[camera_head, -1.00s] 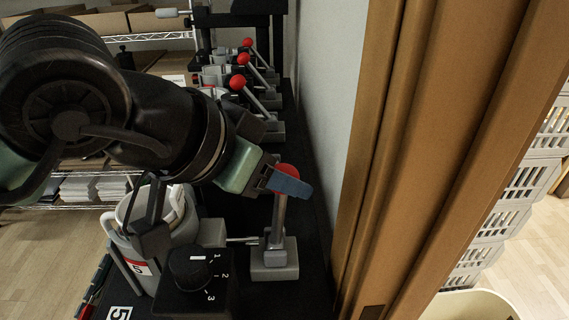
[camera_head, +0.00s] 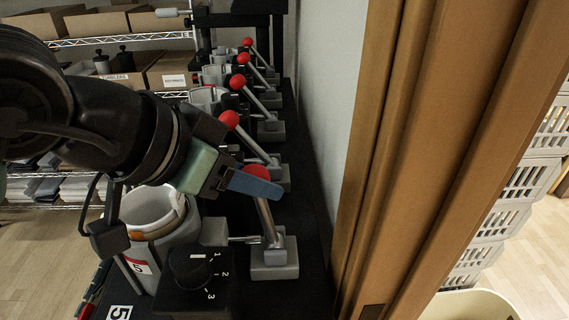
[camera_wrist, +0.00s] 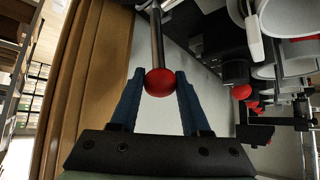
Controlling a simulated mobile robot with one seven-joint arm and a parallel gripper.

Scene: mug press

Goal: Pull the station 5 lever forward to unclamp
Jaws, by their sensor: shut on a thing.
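The station 5 lever (camera_head: 266,222) is a metal rod with a red ball knob, rising from a grey clamp base (camera_head: 274,262) at the front of the row. It leans to the left in the head view. My gripper (camera_head: 256,186) is at the top of the lever, its blue fingers shut on the red knob. In the wrist view the knob (camera_wrist: 159,82) sits between the two fingertips, with the rod (camera_wrist: 157,35) running up from it. The station 5 mug (camera_head: 152,212), in its holder, stands left of the lever, partly hidden by my arm.
A black dial box (camera_head: 193,283) numbered 1 to 3 stands in front of the lever's left side. Several similar red-knobbed levers (camera_head: 231,120) stand behind. A wooden door frame (camera_head: 400,160) and pale wall (camera_head: 322,120) bound the right. Shelves with boxes (camera_head: 105,70) stand at the back left.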

